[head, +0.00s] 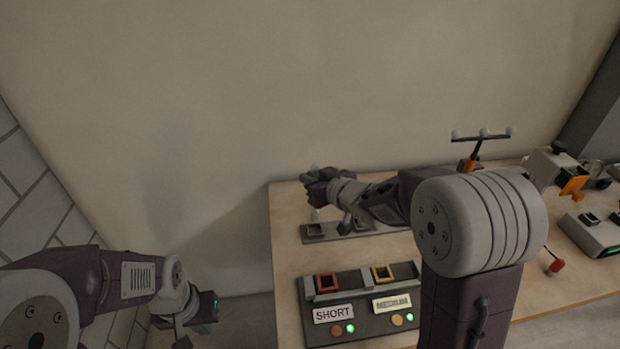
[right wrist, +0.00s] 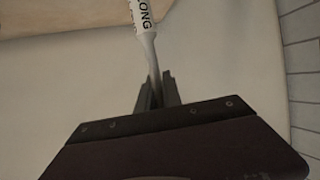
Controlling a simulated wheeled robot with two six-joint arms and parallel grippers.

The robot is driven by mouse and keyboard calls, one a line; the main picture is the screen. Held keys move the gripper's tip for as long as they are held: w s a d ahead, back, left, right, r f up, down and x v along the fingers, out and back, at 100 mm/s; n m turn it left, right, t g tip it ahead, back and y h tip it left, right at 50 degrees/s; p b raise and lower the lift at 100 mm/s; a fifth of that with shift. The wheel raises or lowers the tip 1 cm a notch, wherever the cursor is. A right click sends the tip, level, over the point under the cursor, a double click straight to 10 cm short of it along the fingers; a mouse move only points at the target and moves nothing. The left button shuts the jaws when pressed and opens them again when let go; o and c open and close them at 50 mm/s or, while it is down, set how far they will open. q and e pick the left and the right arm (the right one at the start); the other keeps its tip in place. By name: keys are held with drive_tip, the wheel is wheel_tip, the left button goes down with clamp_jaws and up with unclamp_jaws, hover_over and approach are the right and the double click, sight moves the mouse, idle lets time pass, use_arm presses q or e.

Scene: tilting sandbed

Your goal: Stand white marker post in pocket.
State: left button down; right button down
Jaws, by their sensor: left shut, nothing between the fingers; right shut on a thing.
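The white marker post (right wrist: 143,22) shows in the right wrist view with dark letters that read "LONG" on its wide part and a thinner stem. My right gripper (right wrist: 156,92) is shut on this stem. In the head view my right gripper (head: 316,182) is over the far left part of the table, above a grey strip with square pockets (head: 340,230); a white end shows just below it. My left gripper (head: 186,340) is shut and empty, low at the left off the table.
A dark stand with white balls (head: 481,136) and several devices (head: 590,232) are at the right. My right arm hides part of the table.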

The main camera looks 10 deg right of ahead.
drive_tip(key=shift+f+b, duration=2.2)
drive_tip(key=shift+f, duration=0.4)
drive_tip(key=c, duration=1.4)
unclamp_jaws()
drive_tip(key=shift+c, duration=0.2)
drive_tip(key=shift+s+d, duration=0.1)
drive_tip(key=p+v, duration=0.2)
drive_tip(key=v, duration=0.7)
drive_tip(key=shift+p, duration=0.35)
